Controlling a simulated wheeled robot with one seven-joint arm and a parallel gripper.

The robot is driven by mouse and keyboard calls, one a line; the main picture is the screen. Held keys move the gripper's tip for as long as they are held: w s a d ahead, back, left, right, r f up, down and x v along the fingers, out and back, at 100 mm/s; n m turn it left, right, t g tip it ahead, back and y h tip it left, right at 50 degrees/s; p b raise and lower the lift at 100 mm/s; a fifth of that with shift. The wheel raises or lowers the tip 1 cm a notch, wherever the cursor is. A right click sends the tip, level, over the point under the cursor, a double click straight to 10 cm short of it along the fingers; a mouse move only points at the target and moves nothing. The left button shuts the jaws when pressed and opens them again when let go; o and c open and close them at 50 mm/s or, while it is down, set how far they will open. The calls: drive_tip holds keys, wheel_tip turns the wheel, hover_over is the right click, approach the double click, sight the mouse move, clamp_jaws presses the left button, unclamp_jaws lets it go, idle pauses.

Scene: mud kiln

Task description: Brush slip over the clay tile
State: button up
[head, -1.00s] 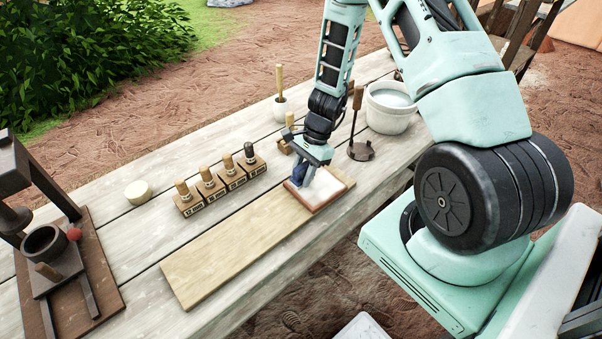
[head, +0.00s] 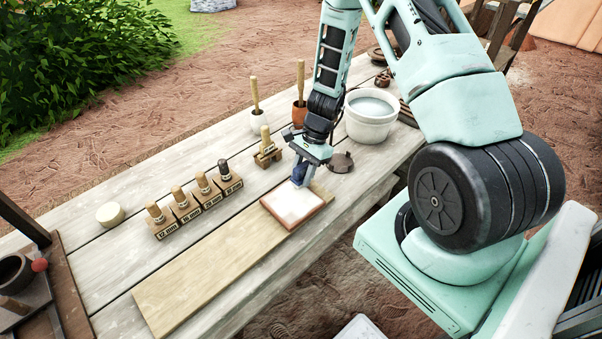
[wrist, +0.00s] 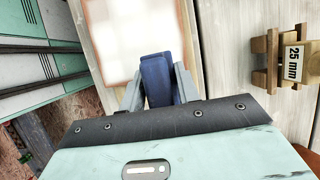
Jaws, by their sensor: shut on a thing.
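The clay tile (head: 287,208) lies on a long wooden board on the table. Its top is mostly coated whitish, with a reddish-brown rim and faint pinkish patches. It also shows in the wrist view (wrist: 131,35). My gripper (head: 303,172) is shut on a blue block-like thing (wrist: 157,80), which appears to be the brush handle. It is at the tile's far edge. The brush's bristles are hidden, so I cannot tell whether they touch the tile. A pale bowl (head: 370,122) with greyish-white liquid stands behind my gripper to the right.
The wooden board (head: 190,272) has bare room left of the tile. Several labelled wooden blocks with handled tools (head: 198,206) stand in a row behind it. A 25 mm stand (wrist: 285,60) is beside the board. Small pots with wooden handles (head: 258,118) stand farther back. A dark press (head: 25,280) is at left.

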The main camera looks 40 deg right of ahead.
drive_tip(key=shift+a+r+p, duration=0.2)
drive_tip(key=shift+r+p, duration=0.1)
drive_tip(key=shift+r, duration=0.85)
drive_tip(key=shift+r+p, duration=2.15)
drive_tip(key=shift+r, duration=0.5)
